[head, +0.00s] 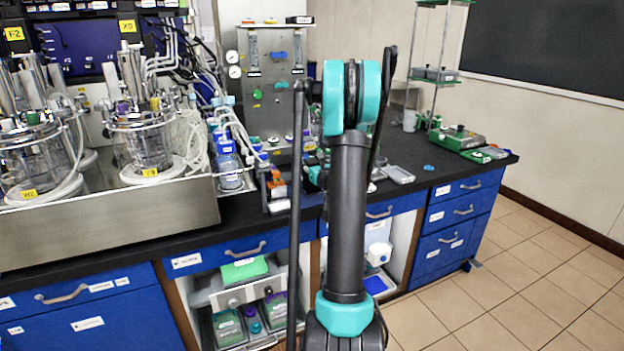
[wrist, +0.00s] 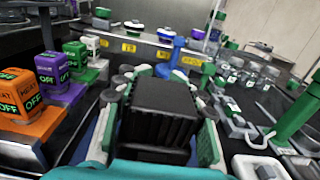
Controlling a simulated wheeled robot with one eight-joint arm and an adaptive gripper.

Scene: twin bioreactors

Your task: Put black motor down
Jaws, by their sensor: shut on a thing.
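The black motor (wrist: 164,112) is a dark ribbed block in the middle of the wrist view. My gripper (wrist: 168,80) is shut on it, with one green and grey finger along each side. The motor is over or near the dark bench; I cannot tell whether it touches the surface. In the head view my arm hides the gripper and the motor.
Orange (wrist: 20,95), purple and green switch blocks stand left of the gripper in the wrist view. A green post (wrist: 296,110) and several small bottles stand to the right. In the head view, two glass bioreactors (head: 140,140) stand in a steel tray at left. The black bench (head: 440,165) has clear room at right.

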